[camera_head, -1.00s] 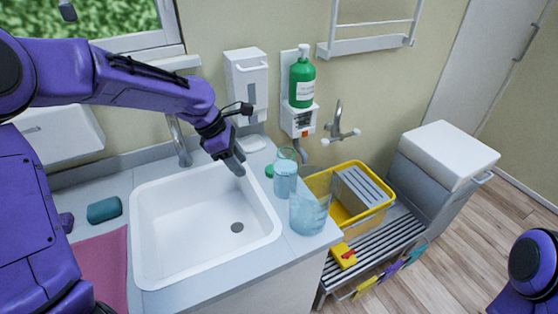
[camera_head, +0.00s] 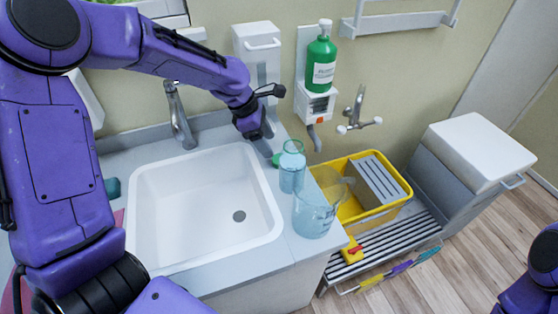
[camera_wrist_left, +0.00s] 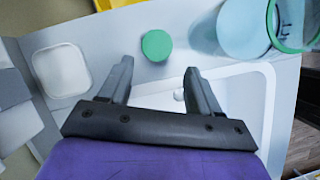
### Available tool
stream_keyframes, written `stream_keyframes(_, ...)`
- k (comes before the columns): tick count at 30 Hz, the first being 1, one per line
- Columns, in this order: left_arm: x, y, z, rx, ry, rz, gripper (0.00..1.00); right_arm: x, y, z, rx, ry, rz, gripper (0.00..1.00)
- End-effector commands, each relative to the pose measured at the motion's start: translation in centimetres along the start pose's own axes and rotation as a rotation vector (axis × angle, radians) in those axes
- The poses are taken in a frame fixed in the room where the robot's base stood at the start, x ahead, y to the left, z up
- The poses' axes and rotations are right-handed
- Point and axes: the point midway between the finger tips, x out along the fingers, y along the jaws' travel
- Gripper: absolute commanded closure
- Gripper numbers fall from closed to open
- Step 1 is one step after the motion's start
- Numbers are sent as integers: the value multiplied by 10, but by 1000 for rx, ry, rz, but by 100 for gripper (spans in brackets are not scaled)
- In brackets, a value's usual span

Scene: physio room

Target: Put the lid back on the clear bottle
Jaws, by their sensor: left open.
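The green lid (camera_head: 276,159) lies flat on the counter behind the clear bottle, partly hidden by my left gripper. In the left wrist view the lid (camera_wrist_left: 156,45) is a green disc just beyond the fingertips, lined up with the gap between them. The clear bottle (camera_head: 292,172), pale blue with a greenish open neck, stands upright right of the sink. It also shows at the upper right of the left wrist view (camera_wrist_left: 238,32). My left gripper (camera_head: 263,134) is open and empty above the counter, close to the lid. My right gripper is out of view.
A clear jug (camera_head: 313,216) stands in front of the bottle at the counter's right edge. The white sink (camera_head: 205,205) is to the left. A small white dish (camera_wrist_left: 62,70) lies left of the fingers. A yellow crate (camera_head: 403,190) stands lower right.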

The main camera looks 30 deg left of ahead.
Motion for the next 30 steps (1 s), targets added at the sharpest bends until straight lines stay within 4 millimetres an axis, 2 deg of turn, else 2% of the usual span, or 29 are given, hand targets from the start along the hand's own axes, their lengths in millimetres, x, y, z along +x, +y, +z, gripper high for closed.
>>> stream_keyframes(3, 14, 1, -1, -2, 2, -3, 37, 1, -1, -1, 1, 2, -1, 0)
stream_keyframes(14, 20, 1, 0, -2, 2, -4, 37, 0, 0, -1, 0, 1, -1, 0)
stream_keyframes(21, 58, -3, 2, -2, 2, -6, 37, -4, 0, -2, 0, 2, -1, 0)
stream_keyframes(24, 66, -2, 2, -2, 2, -4, 37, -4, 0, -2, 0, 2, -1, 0)
stream_keyframes(30, 67, -2, 3, -1, 2, -2, 37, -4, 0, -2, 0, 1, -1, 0)
